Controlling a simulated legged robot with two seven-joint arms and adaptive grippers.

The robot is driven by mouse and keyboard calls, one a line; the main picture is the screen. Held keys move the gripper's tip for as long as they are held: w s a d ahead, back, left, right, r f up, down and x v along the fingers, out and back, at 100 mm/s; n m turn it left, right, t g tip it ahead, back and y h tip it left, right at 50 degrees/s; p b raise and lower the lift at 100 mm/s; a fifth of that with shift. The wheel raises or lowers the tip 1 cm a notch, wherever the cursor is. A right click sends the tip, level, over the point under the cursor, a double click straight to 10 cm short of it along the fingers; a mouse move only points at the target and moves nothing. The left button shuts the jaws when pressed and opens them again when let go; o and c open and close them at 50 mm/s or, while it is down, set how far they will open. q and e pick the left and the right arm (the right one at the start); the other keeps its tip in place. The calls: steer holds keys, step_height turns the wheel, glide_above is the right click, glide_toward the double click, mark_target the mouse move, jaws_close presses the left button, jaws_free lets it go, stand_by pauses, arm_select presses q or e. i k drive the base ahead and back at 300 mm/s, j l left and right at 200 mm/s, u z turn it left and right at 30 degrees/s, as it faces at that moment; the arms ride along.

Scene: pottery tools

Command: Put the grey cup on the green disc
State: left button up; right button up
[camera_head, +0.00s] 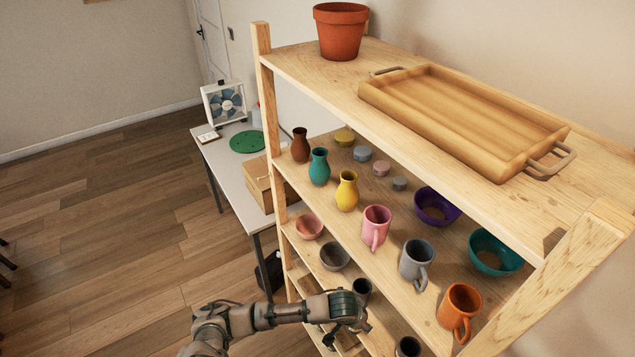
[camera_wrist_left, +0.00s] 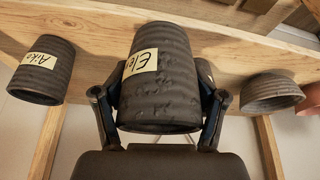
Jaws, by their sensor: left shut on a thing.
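A dark grey ribbed cup with a pale name label stands on a lower shelf in the head view (camera_head: 363,286). It fills the middle of the left wrist view (camera_wrist_left: 160,90). My left gripper (camera_head: 356,305) has a finger on each side of it and is shut on it; the fingers also show in the left wrist view (camera_wrist_left: 160,112). The green disc (camera_head: 247,141) lies flat on a white table behind the shelf unit, with nothing on it. A grey mug with a handle (camera_head: 415,261) stands on the shelf above. My right gripper is not in view.
A second dark cup (camera_wrist_left: 42,70) and a dark bowl (camera_wrist_left: 270,93) flank the held cup. The shelf above carries vases, mugs and bowls. Near the disc are a cardboard box (camera_head: 258,184) and a small fan (camera_head: 224,103). The wooden shelf post (camera_head: 280,190) is between shelf and table.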

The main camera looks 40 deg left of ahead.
mark_target(248, 142)
steer(key=k+j+u, duration=0.1)
steer(key=j+u, duration=0.2)
steer(key=u, duration=0.2)
steer(key=j+u, duration=0.3)
steer(key=u, duration=0.15)
steer(key=j+u, duration=0.3)
steer(key=u, duration=0.2)
steer(key=i+j+u, duration=0.15)
steer(key=u, duration=0.25)
steer(key=i+j+u, duration=0.15)
steer(key=u, duration=0.25)
steer(key=i+j+u, duration=0.2)
steer(key=u, duration=0.15)
steer(key=i+j+z, duration=0.15)
steer(key=i, duration=1.15)
steer(key=i+z, duration=0.15)
steer(key=i, duration=1.65)
steer(key=i+z, duration=0.45)
steer(key=i+j+z, duration=0.25)
steer(key=z, duration=0.25)
steer(key=i+z, duration=0.1)
steer(key=z, duration=0.3)
steer(key=i+j+z, duration=0.1)
steer(key=z, duration=0.3)
steer(key=j+z, duration=0.15)
steer(key=z, duration=0.3)
steer(key=i+j+z, duration=0.15)
steer(key=z, duration=0.25)
steer(key=j+z, duration=0.2)
steer(key=z, duration=0.2)
